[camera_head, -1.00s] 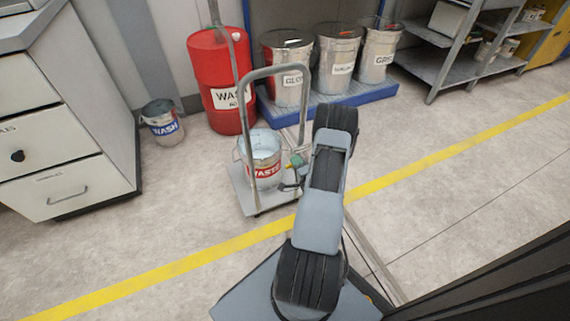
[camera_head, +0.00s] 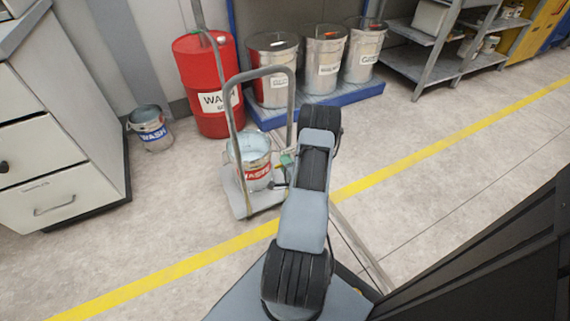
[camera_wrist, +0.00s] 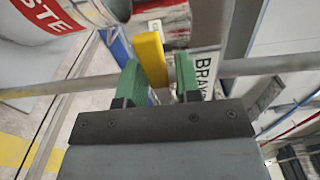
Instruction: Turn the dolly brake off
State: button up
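The dolly stands on the floor in the head view, with a grey tube handle (camera_head: 262,73) and a flat platform (camera_head: 236,203) bearing a bucket marked WASTE (camera_head: 257,174). In the wrist view a yellow brake lever (camera_wrist: 151,58) stands out beside a white label (camera_wrist: 205,72) whose visible letters begin BRA. My gripper (camera_wrist: 159,76) has green fingertips, open, one on each side of the lever. A gap shows between the lever and the right finger; the left finger overlaps its edge in the picture, so contact there is unclear. In the head view my gripper (camera_head: 288,160) is small beside the bucket, partly behind my arm.
A red drum (camera_head: 208,85) stands behind the dolly. Several metal buckets stand on a blue pallet (camera_head: 340,98). A WASH bucket (camera_head: 152,130) and drawer cabinet (camera_head: 60,190) are at left. Grey shelves (camera_head: 437,60) are at back right.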

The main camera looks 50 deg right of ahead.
jog(key=shift+o, duration=1.1)
jog(key=shift+s, duration=0.1)
jog(key=p+v, duration=0.3)
jog(key=v, duration=1)
jog(key=shift+s, duration=0.3)
jog(key=shift+a, duration=0.1)
